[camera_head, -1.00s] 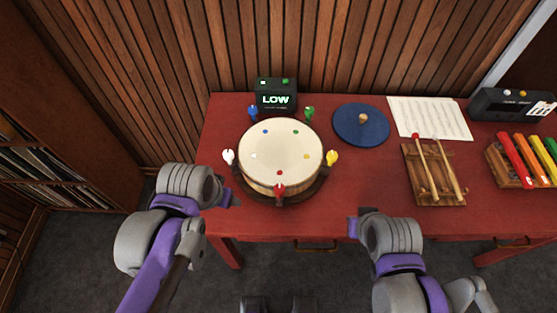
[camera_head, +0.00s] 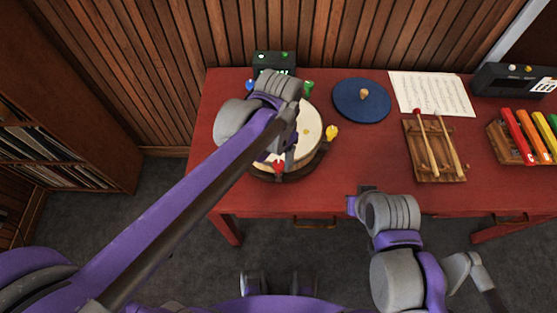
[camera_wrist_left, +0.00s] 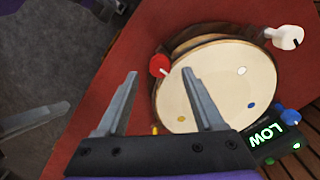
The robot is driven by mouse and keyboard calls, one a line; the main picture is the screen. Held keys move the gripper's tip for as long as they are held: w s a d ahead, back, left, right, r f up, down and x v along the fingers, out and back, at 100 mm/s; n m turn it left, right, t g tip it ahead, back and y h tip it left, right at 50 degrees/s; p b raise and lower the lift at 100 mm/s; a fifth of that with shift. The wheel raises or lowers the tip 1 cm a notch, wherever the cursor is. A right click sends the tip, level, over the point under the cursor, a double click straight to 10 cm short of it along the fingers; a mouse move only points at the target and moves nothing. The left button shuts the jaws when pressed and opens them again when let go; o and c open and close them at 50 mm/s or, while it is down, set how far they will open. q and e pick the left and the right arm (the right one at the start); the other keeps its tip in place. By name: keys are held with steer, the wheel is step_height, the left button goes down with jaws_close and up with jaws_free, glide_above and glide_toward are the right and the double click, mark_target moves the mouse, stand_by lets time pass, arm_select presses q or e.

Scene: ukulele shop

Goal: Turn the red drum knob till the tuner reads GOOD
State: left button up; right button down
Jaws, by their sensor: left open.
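The red knob (camera_head: 279,167) sits on the near rim of the round drum (camera_head: 309,130). My left gripper (camera_head: 279,150) reaches over the drum and hides much of it. In the left wrist view my left gripper (camera_wrist_left: 160,72) is open, and the red knob (camera_wrist_left: 159,66) appears between its fingertips; contact is not visible. The tuner (camera_wrist_left: 262,136) glows LOW in that view. In the head view the tuner (camera_head: 273,59) is partly covered by my left arm. My right gripper (camera_head: 358,203) is off the table's front edge; its jaws are unclear.
Other drum knobs are yellow (camera_head: 332,132), green (camera_head: 308,87) and white (camera_wrist_left: 287,37). A blue disc (camera_head: 361,101), a sheet (camera_head: 430,98), mallets on a wooden rack (camera_head: 435,145) and coloured bars (camera_head: 530,135) lie to the right. The front right tabletop is clear.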

mark_target(278, 164)
arm_select(q)
steer(key=shift+f, duration=1.8)
jaws_close()
